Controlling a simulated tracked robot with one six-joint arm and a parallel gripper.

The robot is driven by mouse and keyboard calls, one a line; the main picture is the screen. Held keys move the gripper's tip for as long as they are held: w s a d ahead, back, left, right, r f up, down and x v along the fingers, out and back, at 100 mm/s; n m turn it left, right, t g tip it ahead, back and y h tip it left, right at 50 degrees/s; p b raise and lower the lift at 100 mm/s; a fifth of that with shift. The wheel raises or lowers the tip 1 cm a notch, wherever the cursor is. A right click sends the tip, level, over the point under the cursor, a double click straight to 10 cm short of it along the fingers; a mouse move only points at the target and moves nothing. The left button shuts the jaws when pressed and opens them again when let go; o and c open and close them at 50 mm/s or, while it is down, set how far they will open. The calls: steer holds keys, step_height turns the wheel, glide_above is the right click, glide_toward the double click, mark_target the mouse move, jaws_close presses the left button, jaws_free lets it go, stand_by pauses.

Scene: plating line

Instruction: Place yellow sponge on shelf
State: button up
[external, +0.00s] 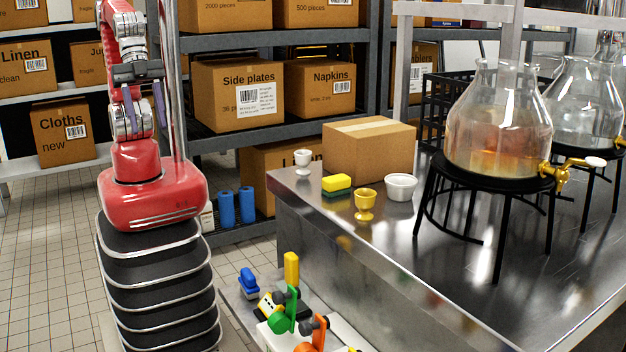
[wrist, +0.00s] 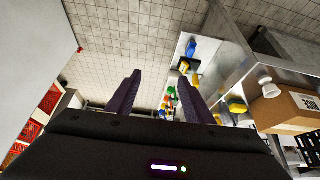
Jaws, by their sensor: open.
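The yellow sponge (external: 337,182) with a green underside lies flat on the steel table, left of a gold cup and in front of a cardboard box. It also shows at the right of the wrist view (wrist: 237,105). My gripper (external: 146,118) has dark purple fingers, hangs at the left, well apart from the sponge, and is open and empty. A grey rack shelf (external: 290,136) with boxes stands behind. A steel shelf (external: 430,9) runs above the table. Which shelf is meant, I cannot tell.
The steel table (external: 420,300) also holds a white cup (external: 303,160), a gold cup (external: 365,203), a white bowl (external: 400,187), a cardboard box (external: 368,150) and glass dispensers (external: 497,120) on black stands. Colourful objects (external: 284,310) stand low before the table.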

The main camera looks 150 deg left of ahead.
steer(key=shift+s+d, duration=0.2)
steer(key=shift+d, duration=0.1)
steer(key=shift+o, duration=0.5)
steer(key=w+a+f+m+g+y, duration=0.7)
steer(key=w+a+f+m, duration=0.2)
steer(key=w+a+f, duration=0.65)
steer(key=w+a+r+m+t+y, duration=0.1)
steer(key=w+a+r+m+y, duration=0.5)
steer(key=w+a+m, duration=0.3)
steer(key=w, duration=0.3)
steer(key=shift+a+r+m+t, duration=0.15)
steer(key=shift+r+m+t, duration=0.15)
steer(key=shift+r, duration=0.05)
